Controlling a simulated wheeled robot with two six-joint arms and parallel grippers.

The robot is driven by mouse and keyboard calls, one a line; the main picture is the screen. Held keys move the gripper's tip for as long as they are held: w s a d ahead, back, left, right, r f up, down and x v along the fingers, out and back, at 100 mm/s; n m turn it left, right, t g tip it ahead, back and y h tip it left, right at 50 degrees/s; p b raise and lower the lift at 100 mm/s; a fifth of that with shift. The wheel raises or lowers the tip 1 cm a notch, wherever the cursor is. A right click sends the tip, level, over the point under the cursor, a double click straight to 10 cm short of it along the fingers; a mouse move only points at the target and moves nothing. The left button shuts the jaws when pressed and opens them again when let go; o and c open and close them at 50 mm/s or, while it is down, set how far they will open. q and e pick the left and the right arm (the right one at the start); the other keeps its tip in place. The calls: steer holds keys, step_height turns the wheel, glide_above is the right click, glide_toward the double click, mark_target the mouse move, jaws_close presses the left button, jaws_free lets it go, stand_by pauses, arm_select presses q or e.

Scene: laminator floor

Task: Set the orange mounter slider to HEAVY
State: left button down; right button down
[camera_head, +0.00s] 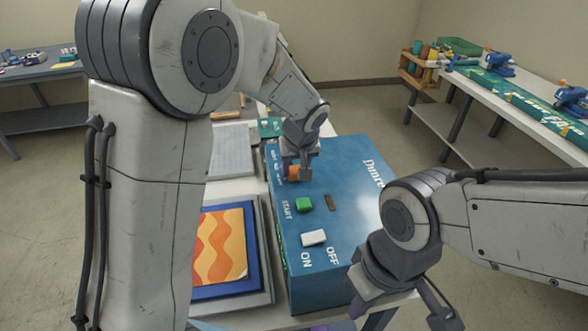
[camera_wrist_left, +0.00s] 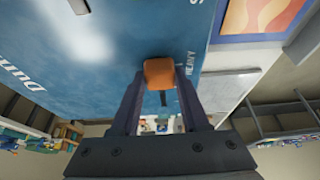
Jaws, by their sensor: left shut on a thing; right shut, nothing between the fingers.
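The orange slider knob (camera_wrist_left: 158,72) sits on the top of the blue laminator (camera_head: 345,215), beside the printed word HEAVY (camera_wrist_left: 190,62). A dark slot (camera_wrist_left: 163,98) runs from the knob in the left wrist view. My left gripper (camera_head: 299,174) is shut on the knob, with one finger on each side; it also shows in the left wrist view (camera_wrist_left: 157,80). In the head view the orange knob (camera_head: 293,173) is partly hidden by the fingers. My right gripper (camera_head: 438,312) is shut and empty, low beside the laminator's right side.
On the laminator are a green START button (camera_head: 304,204), a dark slot (camera_head: 331,202) and a white ON/OFF switch (camera_head: 313,237). An orange patterned sheet (camera_head: 220,247) lies left of it. Side tables stand at the far left and right (camera_head: 490,90), with open floor between.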

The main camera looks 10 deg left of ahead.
arm_select(q)
steer(key=c, duration=0.7)
jaws_free()
steer(key=shift+s, duration=0.2)
steer(key=o, duration=0.3)
steer(key=shift+s+d, duration=0.1)
steer(key=shift+s, duration=0.05)
steer(key=b+v, duration=0.1)
steer(key=v, duration=0.9)
steer(key=shift+r, duration=0.25)
